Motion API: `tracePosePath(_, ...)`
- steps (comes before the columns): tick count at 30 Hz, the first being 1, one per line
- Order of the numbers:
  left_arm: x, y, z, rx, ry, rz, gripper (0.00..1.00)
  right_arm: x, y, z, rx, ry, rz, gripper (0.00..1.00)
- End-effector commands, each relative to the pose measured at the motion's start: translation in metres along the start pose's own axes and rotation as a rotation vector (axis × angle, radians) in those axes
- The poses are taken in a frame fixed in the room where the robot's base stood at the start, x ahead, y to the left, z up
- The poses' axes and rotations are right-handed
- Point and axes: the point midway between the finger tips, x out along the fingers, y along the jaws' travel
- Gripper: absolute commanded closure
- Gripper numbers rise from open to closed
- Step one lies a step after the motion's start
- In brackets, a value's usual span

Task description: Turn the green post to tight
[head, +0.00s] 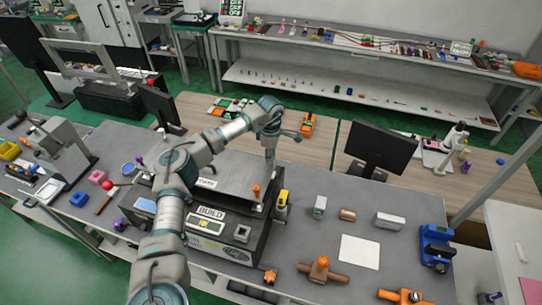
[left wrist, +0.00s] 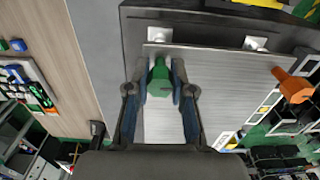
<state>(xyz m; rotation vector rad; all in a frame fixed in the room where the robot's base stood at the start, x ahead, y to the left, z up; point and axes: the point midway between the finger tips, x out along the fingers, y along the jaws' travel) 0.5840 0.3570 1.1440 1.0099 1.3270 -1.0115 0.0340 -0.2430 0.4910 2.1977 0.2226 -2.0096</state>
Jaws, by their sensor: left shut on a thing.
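The green post (left wrist: 159,78) stands on a brushed metal plate (left wrist: 170,125) in the left wrist view, with a hexagonal head towards the camera. My left gripper (left wrist: 160,70) is shut on it, one dark finger on each side. In the head view my left gripper (head: 270,165) points down at the far right part of the machine's metal top (head: 225,172); it hides the green post there. An orange post (head: 256,191) stands nearer on the same top, and it also shows at the right of the left wrist view (left wrist: 293,86). My right gripper is not in view.
The machine has a dark front with a "BUILD" label (head: 211,213) and a small screen. A yellow and black tool (head: 282,205) stands close to its right side. Small blocks and a white sheet (head: 359,252) lie farther right. A monitor (head: 380,150) stands behind them.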

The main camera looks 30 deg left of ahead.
Motion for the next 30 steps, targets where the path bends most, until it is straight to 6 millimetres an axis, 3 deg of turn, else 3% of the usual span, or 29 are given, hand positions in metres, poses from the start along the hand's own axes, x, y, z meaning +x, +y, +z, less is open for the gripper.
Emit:
tracePosePath(19,-0.0050,0.0031,-0.0007,0.044,-0.004,0.013,1.00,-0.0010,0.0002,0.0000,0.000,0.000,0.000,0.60)
tracePosePath(20,-0.0051,0.0031,-0.0007,0.044,-0.004,0.013,0.70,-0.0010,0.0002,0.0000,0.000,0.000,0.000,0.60)
tracePosePath(22,-0.0046,0.0028,-0.0005,0.044,-0.004,0.012,0.53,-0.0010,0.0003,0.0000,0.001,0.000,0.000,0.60)
tracePosePath(30,-0.0023,0.0012,-0.0001,0.045,-0.002,0.006,0.51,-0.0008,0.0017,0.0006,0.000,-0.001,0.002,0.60)
